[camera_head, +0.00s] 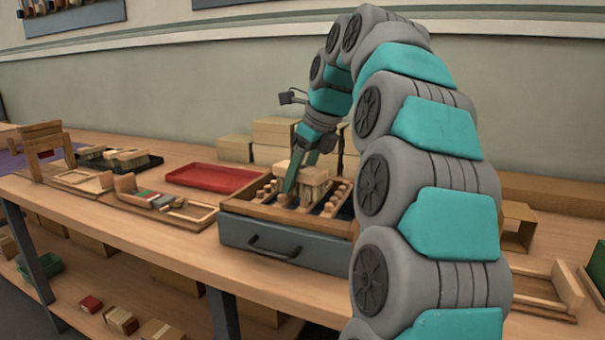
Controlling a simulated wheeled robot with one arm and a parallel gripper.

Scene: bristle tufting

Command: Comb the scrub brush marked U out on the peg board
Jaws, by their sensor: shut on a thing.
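The peg board (229,204) is a wooden frame with rows of stubby pegs on top of a grey drawer unit at the bench's front edge. A scrub brush (316,176) with a pale wooden block and bristles facing down is over the pegs. My gripper (298,178), with teal fingers, reaches down from behind and is shut on this brush. The bristle ends are low among or just above the pegs; I cannot tell whether they touch. No letter U is readable on the brush at this size.
A red tray (213,178) lies left of the peg board. A dark tray (92,163) with several brushes is farther left. Wooden holders (83,181) line the front left edge. Cardboard boxes (273,131) are stacked behind the board. My arm covers the bench to its right.

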